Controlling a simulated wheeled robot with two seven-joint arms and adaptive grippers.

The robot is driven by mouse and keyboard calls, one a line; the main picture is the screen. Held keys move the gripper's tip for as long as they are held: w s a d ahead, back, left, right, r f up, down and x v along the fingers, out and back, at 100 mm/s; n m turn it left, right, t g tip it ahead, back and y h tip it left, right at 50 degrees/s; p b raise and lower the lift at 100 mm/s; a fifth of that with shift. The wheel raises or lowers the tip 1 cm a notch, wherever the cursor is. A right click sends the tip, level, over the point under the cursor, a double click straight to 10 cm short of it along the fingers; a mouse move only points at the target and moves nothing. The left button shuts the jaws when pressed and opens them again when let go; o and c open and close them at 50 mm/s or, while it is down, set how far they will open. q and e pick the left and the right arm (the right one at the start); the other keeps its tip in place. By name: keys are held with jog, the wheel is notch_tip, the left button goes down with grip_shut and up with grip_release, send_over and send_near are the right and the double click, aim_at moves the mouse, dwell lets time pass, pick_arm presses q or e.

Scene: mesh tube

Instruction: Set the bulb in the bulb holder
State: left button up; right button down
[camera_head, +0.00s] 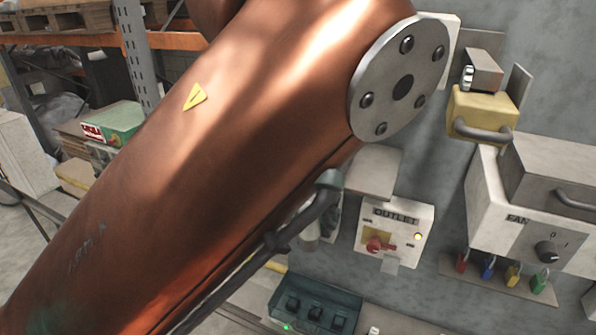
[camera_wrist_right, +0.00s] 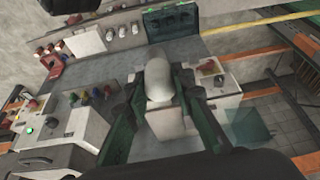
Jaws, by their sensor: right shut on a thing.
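In the right wrist view, a pale rounded bulb (camera_wrist_right: 158,80) sits between the dark fingers of my right gripper (camera_wrist_right: 162,88), which is shut on it. A pale box lies behind and below it in the picture. In the head view, my right gripper (camera_head: 316,212) shows only in part, beside the OUTLET box, and I cannot make out the bulb there clearly. I cannot pick out the bulb holder in either view. My left gripper is not in view.
The OUTLET box (camera_head: 395,232) has a red knob. To its right are the FAN box (camera_head: 520,205), several coloured padlocks (camera_head: 512,277) and a yellow box with a handle (camera_head: 483,115). A teal switch box (camera_head: 315,305) is below. Shelving (camera_head: 139,60) stands at the left.

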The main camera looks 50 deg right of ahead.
jog(key=w+d+r+n+t+p, duration=0.1)
jog(key=w+d+r+n+p, duration=0.1)
jog(key=w+d+r+p, duration=0.45)
jog(key=w+d+r+n+p, duration=0.1)
jog(key=d+r+n, duration=0.15)
jog(key=d, duration=0.75)
jog(key=shift+m+y, duration=0.3)
jog(key=shift+m, duration=0.05)
jog(key=w+d+f+p, duration=0.1)
jog(key=w+d+f, duration=0.1)
jog(key=d+f, duration=0.1)
jog(key=w+d+f+p, duration=0.1)
jog(key=w+d+f, duration=0.1)
jog(key=d, duration=0.3)
jog(key=w+d+f+p, duration=0.1)
jog(key=w+d+f, duration=0.1)
jog(key=d+f, duration=0.2)
jog(key=shift+w+f, duration=0.35)
jog(key=shift+f, duration=0.1)
jog(key=shift+a+f+p, duration=0.1)
jog(key=shift+f+p, duration=0.25)
jog(key=shift+f, duration=1.15)
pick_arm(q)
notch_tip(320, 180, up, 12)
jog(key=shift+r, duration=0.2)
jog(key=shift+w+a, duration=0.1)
